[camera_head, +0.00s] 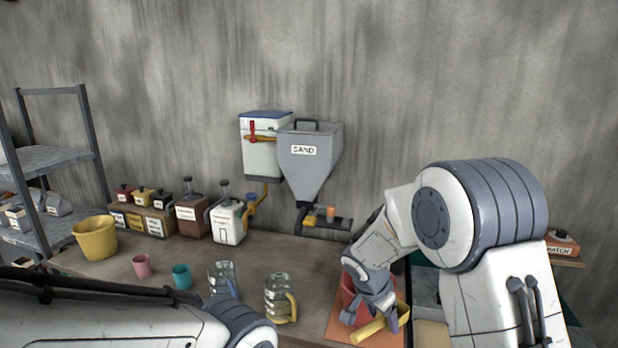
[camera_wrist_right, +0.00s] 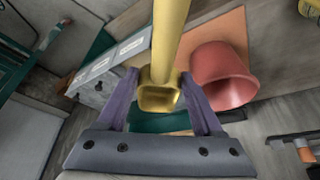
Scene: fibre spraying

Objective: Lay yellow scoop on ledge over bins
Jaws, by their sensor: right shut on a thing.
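My right gripper (camera_head: 380,306) is shut on the yellow scoop (camera_head: 368,329) and holds it beside the red bucket, over the front right of the workbench. In the right wrist view the scoop (camera_wrist_right: 168,45) runs up between the two purple fingers, with its hollow square end (camera_wrist_right: 159,97) between them. A grey ledge (camera_wrist_right: 112,62) with white labels shows left of the scoop in that view, with bins (camera_wrist_right: 95,92) partly seen beside it. In the head view my right arm hides much of that area. My left arm crosses the lower left, but its gripper is out of frame.
The red bucket (camera_wrist_right: 222,75) stands on an orange mat (camera_head: 338,322) close to my right gripper. Two clear jugs, a teal cup (camera_head: 182,277), a pink cup (camera_head: 142,265) and a yellow bucket (camera_head: 95,238) stand further left. The sand hopper (camera_head: 309,165) hangs on the wall behind.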

